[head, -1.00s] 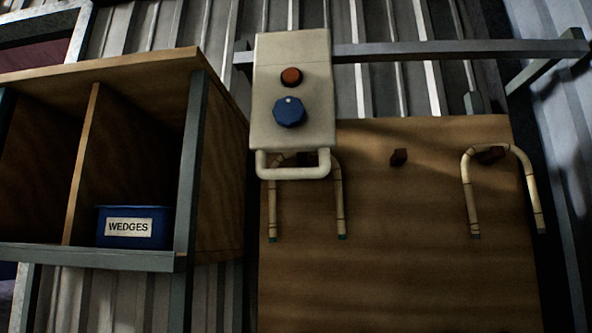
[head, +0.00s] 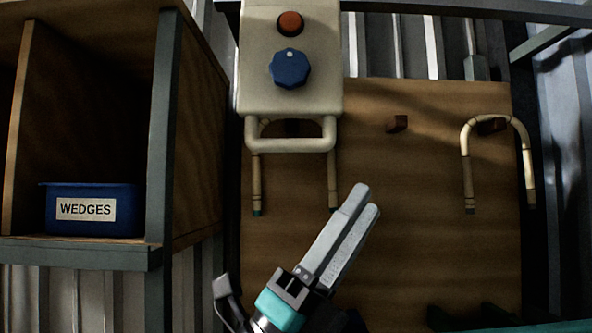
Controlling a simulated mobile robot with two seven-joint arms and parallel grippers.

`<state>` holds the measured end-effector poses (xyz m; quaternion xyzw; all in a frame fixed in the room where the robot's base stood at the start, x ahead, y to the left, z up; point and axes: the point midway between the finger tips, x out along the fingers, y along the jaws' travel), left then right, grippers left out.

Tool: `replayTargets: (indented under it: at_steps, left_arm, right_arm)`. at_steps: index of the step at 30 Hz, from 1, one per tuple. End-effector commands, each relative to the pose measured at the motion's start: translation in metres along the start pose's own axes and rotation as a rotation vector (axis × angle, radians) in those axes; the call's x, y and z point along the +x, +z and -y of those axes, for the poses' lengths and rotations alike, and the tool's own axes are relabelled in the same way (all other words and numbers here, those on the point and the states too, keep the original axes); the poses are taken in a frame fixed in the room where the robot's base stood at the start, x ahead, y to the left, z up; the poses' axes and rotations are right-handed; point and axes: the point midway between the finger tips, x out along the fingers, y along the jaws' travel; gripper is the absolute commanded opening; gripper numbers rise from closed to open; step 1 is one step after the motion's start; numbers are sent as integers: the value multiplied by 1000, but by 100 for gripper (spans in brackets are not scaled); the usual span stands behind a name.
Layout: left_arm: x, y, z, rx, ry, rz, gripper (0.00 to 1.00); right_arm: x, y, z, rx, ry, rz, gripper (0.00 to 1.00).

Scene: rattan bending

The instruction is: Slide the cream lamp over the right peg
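The cream lamp (head: 258,88) is a box with an orange button, a blue knob (head: 289,68) and a cream handle (head: 290,145) below. It is at the upper left of the wooden board, in front of the left bent cane. The right peg (head: 492,126) is a dark block on the board's right side, with a bent cane (head: 468,150) hung over it. My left gripper (head: 364,198) points up and right, below and right of the handle and apart from it in the picture. Its two fingers lie together with nothing visible between them. My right gripper is not seen.
A metal rail (head: 460,10) runs along the top. A wooden shelf (head: 200,130) with a blue WEDGES bin (head: 120,205) stands left. A teal part of mine shows at the bottom right.

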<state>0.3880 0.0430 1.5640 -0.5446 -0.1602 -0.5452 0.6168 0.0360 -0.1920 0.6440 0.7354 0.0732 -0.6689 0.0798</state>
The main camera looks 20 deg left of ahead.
Motion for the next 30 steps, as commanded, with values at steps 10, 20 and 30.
replayTargets:
  at_steps: [10, 20, 30]
  left_arm:
    - [37, -90, 52, 732, -260, -650, 40]
    - [37, -74, 20, 1471, -206, -1171, 40]
    - [45, 65, 38, 2105, 286, -1530, 40]
  right_arm:
    - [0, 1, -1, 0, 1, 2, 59]
    - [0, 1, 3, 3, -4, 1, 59]
    - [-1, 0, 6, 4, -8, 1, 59]
